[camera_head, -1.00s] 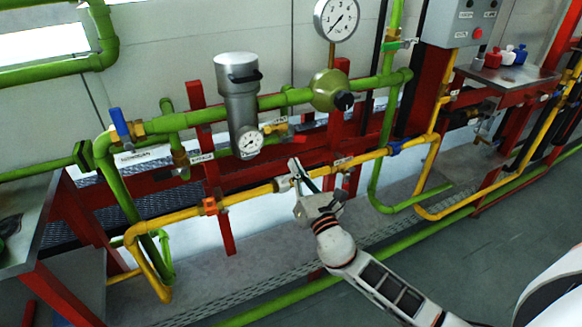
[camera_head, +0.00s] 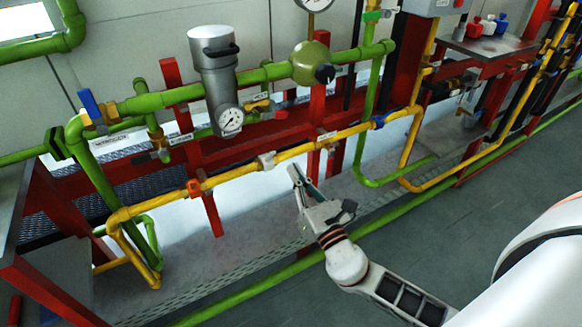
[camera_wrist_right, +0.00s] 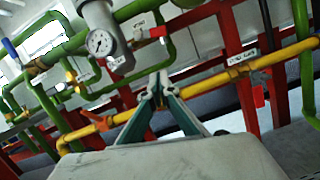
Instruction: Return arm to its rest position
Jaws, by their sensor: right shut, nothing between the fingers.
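My right gripper (camera_head: 303,184) is shut and empty, below and in front of the yellow pipe (camera_head: 236,171). Its fingers point up toward the pipe, and a gap shows between them and the pipe in the head view. My white right arm (camera_head: 346,262) comes in from the lower right. In the right wrist view, the closed fingertips (camera_wrist_right: 158,80) overlap the yellow pipe (camera_wrist_right: 206,82) in the picture. My left gripper is not in view.
Green pipes (camera_head: 215,90), a grey filter cylinder (camera_head: 213,60) with a gauge and red posts (camera_head: 316,130) stand behind the gripper. A low green pipe (camera_head: 400,224) runs beside the arm. Grey floor (camera_head: 470,215) lies open at right. A metal table (camera_head: 12,200) stands at left.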

